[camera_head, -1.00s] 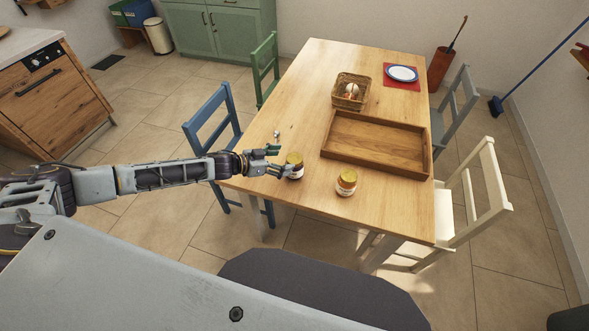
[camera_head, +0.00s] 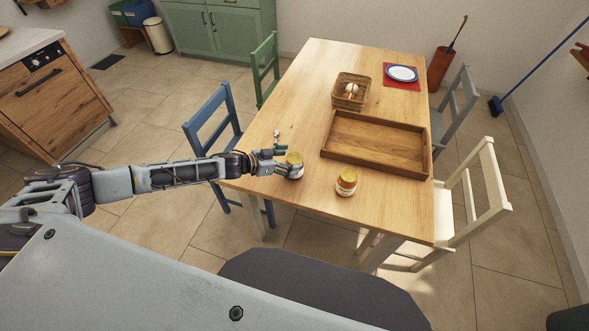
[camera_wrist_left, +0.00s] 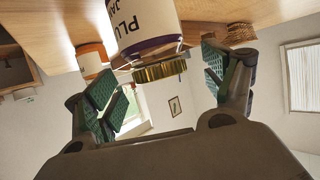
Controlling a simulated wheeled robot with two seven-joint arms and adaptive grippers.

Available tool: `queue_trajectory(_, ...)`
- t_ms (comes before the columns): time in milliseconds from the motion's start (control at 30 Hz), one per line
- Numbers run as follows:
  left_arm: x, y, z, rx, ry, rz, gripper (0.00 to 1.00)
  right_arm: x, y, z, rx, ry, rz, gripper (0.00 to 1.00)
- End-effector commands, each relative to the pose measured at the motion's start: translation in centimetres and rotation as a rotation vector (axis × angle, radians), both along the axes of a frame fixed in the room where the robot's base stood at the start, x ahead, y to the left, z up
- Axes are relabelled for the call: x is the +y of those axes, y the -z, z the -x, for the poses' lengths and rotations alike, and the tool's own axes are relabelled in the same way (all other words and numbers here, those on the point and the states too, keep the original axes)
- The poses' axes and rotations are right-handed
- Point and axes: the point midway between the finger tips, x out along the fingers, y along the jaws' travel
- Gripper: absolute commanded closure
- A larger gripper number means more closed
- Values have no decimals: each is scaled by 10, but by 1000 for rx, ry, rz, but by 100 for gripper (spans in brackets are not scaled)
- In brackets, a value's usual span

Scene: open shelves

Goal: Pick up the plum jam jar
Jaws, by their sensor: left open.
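The plum jam jar (camera_head: 294,159) stands upright near the left front edge of the table, with a gold lid. In the left wrist view the jar (camera_wrist_left: 147,27) appears upside down, with a white label reading "PLU" and "JA" and a purple band. My left gripper (camera_head: 283,164) is at the jar, its fingers open around it. In the left wrist view the green-padded fingers of the gripper (camera_wrist_left: 165,88) stand apart on either side of the gold lid, with gaps to it. My right gripper is not in view.
A basket (camera_head: 340,101) with eggs and a plate (camera_head: 401,73) on a red mat are farther back. Chairs surround the table (camera_head: 303,91).

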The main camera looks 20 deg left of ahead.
Motion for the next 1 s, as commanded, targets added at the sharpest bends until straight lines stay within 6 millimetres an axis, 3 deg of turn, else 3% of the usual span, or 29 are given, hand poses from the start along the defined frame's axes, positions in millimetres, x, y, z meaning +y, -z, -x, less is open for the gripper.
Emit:
queue_trajectory(333, -17, 10, -16, -1, 1, 0, 17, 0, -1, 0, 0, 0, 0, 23)
queue_trajectory(900, -19, 11, -18, -1, 0, -1, 17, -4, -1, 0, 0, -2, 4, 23)
queue_trajectory(1000, -19, 11, -18, -1, 0, -1, 29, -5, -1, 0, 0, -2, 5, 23)
